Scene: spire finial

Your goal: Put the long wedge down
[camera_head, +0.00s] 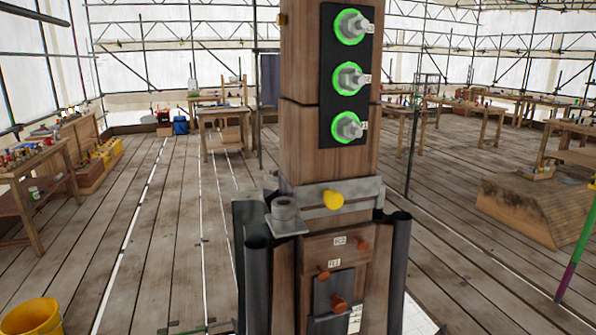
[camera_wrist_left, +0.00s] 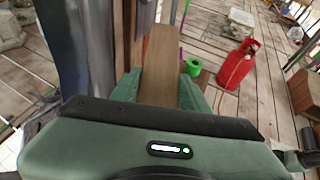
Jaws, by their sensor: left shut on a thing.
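The long wedge (camera_wrist_left: 161,55), a flat light-brown wooden bar, shows in the left wrist view, pointing away from the camera. My left gripper (camera_wrist_left: 158,92), with green fingers on either side of the bar, is shut on it. The near end of the wedge is hidden behind the gripper body. Neither gripper nor the wedge shows in the head view. My right gripper is in neither view.
A wooden post (camera_head: 310,145) stands ahead, with a black plate (camera_head: 328,70) of green-ringed bolts, a metal band (camera_head: 357,192) and a yellow peg (camera_head: 333,200). In the wrist view, a red gas bottle (camera_wrist_left: 238,64) and green roll (camera_wrist_left: 192,66) stand on the plank floor.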

